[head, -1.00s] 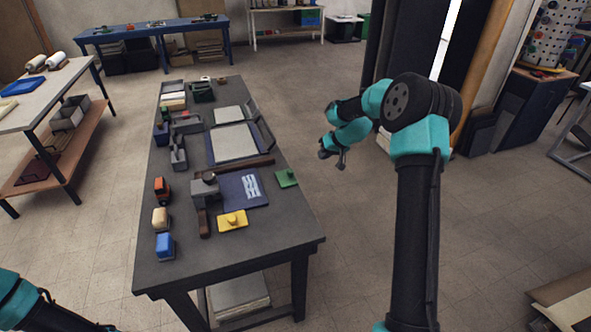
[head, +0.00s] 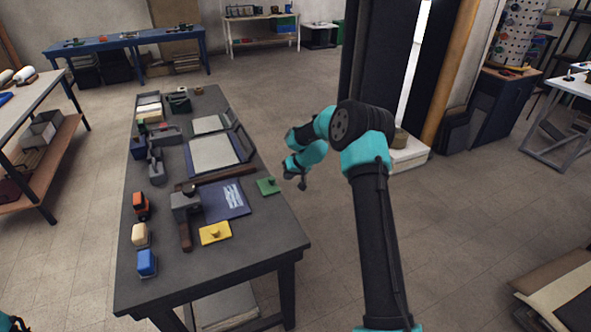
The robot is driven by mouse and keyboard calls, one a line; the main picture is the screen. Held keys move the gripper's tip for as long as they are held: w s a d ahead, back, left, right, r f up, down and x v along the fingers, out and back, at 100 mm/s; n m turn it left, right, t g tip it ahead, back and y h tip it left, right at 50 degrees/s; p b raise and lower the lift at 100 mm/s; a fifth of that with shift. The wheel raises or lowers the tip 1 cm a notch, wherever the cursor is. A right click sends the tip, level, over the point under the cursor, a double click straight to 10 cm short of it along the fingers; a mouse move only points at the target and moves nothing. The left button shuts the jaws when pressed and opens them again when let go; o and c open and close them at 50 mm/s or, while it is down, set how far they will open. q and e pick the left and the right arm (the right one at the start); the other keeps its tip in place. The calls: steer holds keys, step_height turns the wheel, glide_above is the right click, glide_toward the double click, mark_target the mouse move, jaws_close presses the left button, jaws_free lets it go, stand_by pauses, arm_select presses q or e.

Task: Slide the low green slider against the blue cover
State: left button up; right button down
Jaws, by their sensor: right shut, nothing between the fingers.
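The low green slider (head: 269,186) is a small flat plate with a dark knob, at the right edge of the dark table. The blue cover (head: 213,205) is a flat navy sheet with white marks, just left of the green slider; a narrow strip of table shows between them. My right gripper (head: 303,185) is shut and empty, just off the table's right edge, to the right of the green slider and apart from it. My left gripper is out of view.
A yellow plate with a knob (head: 215,233) lies in front of the blue cover. The front right table corner is clear.

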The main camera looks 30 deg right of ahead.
mark_target(268, 183)
steer(key=shift+w+a, duration=0.25)
steer(key=shift+a, duration=0.5)
steer(key=shift+w+a, duration=0.25)
steer(key=shift+a, duration=0.45)
steer(key=shift+a, duration=0.1)
